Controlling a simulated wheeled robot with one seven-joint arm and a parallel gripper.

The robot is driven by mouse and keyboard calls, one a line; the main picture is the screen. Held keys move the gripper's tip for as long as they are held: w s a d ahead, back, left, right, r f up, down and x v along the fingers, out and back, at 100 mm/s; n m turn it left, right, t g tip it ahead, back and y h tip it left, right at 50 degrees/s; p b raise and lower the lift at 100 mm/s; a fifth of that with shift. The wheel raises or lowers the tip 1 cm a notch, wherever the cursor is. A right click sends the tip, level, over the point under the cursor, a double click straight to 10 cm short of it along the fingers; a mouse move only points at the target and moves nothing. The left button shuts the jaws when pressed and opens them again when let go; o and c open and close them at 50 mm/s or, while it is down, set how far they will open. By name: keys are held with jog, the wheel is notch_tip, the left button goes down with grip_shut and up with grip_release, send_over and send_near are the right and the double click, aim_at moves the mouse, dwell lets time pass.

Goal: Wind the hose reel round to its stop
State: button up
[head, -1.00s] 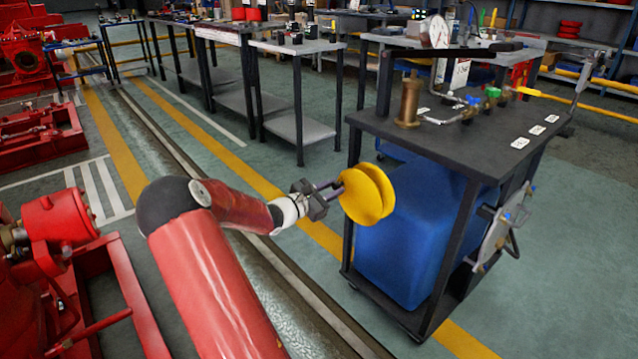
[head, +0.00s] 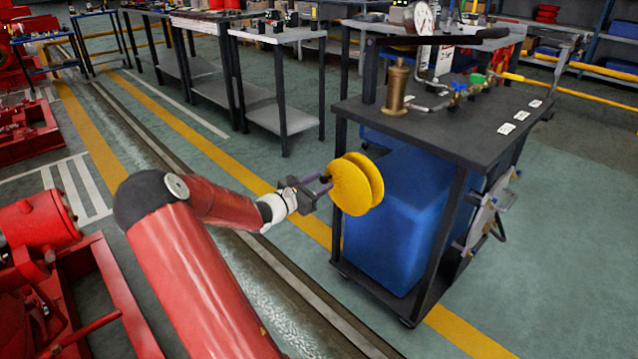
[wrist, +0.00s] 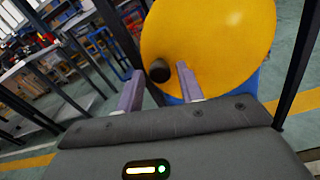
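The yellow hose reel (head: 350,186) is a two-flanged drum on the left side of a dark cart, in front of a blue tank. In the wrist view its round face (wrist: 215,45) fills the upper middle. A short dark crank knob (wrist: 158,71) sticks out from that face; it shows small in the head view (head: 324,180). My gripper (head: 325,187) is at the reel's left side. In the wrist view its two purple-grey fingers (wrist: 160,76) are apart, with the knob between their tips and gaps on both sides. The reel's stop cannot be made out.
The cart top (head: 440,125) carries a brass cylinder (head: 396,88), a gauge (head: 424,17) and coloured valves. Its dark legs stand close to the reel. Grey tables (head: 275,35) stand behind. Red machinery (head: 40,235) is at the left. Green floor is open right of the cart.

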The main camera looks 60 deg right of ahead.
jog(key=shift+o, duration=0.4)
jog(key=v, duration=0.7)
jog(key=shift+a, duration=0.35)
jog(key=shift+w, duration=0.1)
jog(key=d+b, duration=0.1)
jog(key=d, duration=0.1)
jog(key=s+d+n+b, duration=0.1)
jog(key=d+b, duration=0.1)
jog(key=d, duration=0.1)
jog(key=s+d+n+b, duration=0.1)
jog(key=d+b, duration=0.1)
jog(key=shift+d+r, duration=0.1)
jog(key=shift+d, duration=0.2)
